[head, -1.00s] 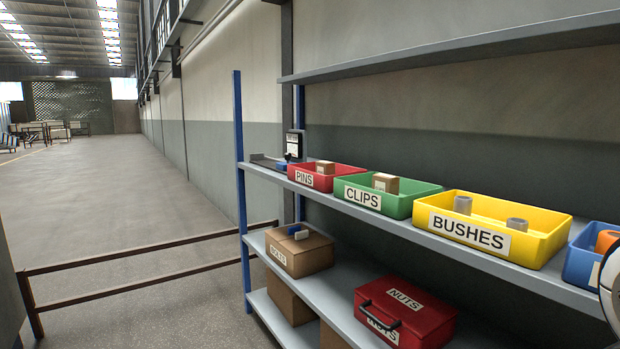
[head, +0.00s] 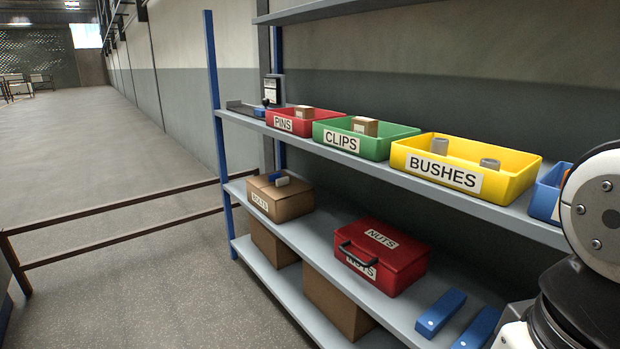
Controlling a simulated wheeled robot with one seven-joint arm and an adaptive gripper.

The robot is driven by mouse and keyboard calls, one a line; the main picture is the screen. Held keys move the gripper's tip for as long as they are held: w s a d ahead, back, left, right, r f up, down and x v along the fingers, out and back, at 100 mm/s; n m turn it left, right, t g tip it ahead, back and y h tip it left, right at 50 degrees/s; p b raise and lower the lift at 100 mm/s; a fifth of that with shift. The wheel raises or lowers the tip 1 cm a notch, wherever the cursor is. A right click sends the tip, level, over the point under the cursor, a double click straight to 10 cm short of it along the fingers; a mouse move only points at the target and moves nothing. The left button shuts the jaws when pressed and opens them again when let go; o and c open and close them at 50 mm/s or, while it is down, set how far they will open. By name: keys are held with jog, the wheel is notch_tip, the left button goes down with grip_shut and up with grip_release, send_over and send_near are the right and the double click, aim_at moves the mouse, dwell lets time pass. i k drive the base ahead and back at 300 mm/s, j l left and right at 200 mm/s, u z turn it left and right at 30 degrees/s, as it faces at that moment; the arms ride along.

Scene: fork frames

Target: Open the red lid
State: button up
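A red box with a red lid (head: 385,237) stands on the middle shelf in the head view. The lid is shut and bears a NUTS label on top. A dark handle (head: 357,257) is on its front, partly over a second NUTS label. My gripper is not in view. Only part of my arm shows at the right edge, to the right of the red box and apart from it.
On the middle shelf (head: 325,230), a cardboard BOLTS box (head: 280,199) stands left of the red box, and blue objects (head: 440,312) lie to its right. Above, the upper shelf (head: 375,173) holds red PINS, green CLIPS and yellow BUSHES bins (head: 508,186).

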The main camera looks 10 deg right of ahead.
aim_at(397, 250)
jog(key=i+j+u, duration=0.1)
jog(key=i+u, duration=0.6)
jog(key=u, duration=0.15)
